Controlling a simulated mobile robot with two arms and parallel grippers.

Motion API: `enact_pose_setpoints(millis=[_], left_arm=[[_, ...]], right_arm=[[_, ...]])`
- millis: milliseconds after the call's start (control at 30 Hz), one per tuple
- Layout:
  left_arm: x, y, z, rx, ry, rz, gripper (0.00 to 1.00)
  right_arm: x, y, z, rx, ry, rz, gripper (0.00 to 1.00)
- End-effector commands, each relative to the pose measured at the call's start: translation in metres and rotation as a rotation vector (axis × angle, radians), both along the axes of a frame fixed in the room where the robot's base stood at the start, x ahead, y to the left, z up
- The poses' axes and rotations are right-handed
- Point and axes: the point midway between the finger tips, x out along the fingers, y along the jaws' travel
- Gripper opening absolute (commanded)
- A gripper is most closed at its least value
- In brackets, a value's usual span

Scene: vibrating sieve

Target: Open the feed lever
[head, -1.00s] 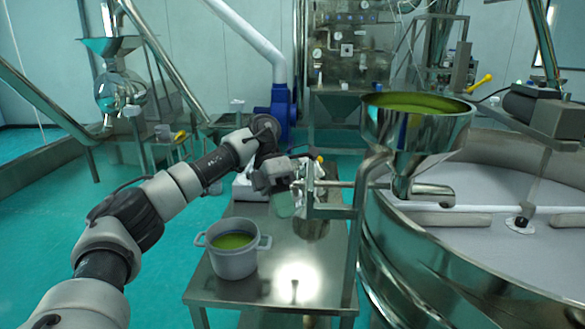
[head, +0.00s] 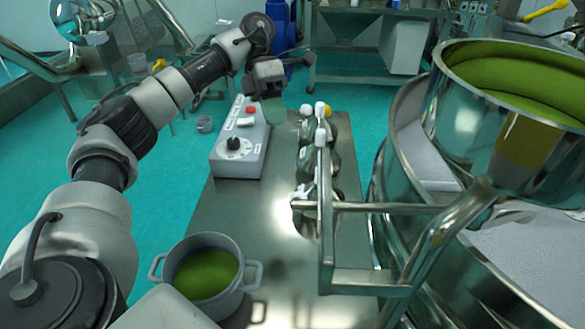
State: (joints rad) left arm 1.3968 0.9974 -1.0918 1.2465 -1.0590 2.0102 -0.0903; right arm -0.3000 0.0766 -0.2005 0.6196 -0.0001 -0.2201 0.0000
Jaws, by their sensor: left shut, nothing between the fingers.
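A steel hopper (head: 468,118) full of green powder stands at the right. A metal rod (head: 385,207), which looks like the feed lever, runs left from below the hopper, across an upright post (head: 325,235) of the bracket. Whether it is open or shut I cannot tell. My left gripper (head: 271,110) is shut and empty. It points down over the far end of the table, behind and left of the rod, apart from it. My right gripper is not in view.
The steel table (head: 260,215) bears a grey control box (head: 240,150), several capped jars (head: 318,160) beside the post, and a grey pot (head: 245,272) of green powder at the front. The round sieve (head: 405,150) stands right. The table's middle is clear.

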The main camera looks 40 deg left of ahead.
Motion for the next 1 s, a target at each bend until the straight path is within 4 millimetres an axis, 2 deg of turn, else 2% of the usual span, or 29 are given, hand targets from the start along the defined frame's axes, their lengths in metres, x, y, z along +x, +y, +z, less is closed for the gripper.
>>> enact_pose_setpoints(millis=[400, 433, 700, 1000], left_arm=[[-0.017, -0.027, -0.043, -0.002, 0.003, -0.003, 0.0], [-0.02, -0.031, -0.044, 0.001, 0.004, -0.002, 0.0], [-0.039, -0.061, -0.081, 0.001, 0.004, -0.002, 0.0], [-0.049, -0.078, -0.099, 0.0, 0.001, -0.001, 0.0]], right_arm=[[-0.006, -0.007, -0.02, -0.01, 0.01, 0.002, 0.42], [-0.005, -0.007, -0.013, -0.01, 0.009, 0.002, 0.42], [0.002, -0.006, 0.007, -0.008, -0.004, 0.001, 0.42], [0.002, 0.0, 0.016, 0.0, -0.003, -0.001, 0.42]])
